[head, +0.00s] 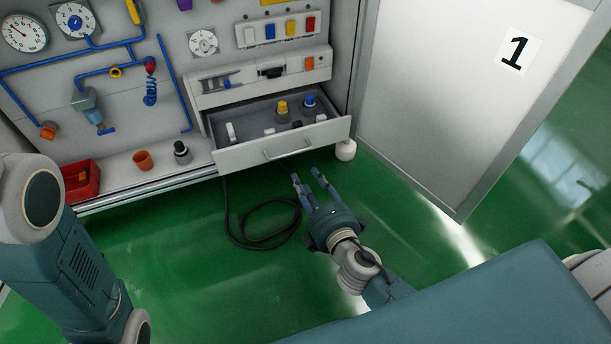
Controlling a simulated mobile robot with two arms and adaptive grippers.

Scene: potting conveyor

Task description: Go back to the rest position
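My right gripper (311,183) is in the middle of the head view, below and in front of an open drawer (285,151).
The open drawer holds several small parts, among them a yellow-topped one (282,108) and a blue-topped one (309,102). A red bin (82,182) and an orange cup (143,160) stand on the ledge. A black cable (262,240) lies coiled on the green floor. A door marked 1 (440,90) stands right.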

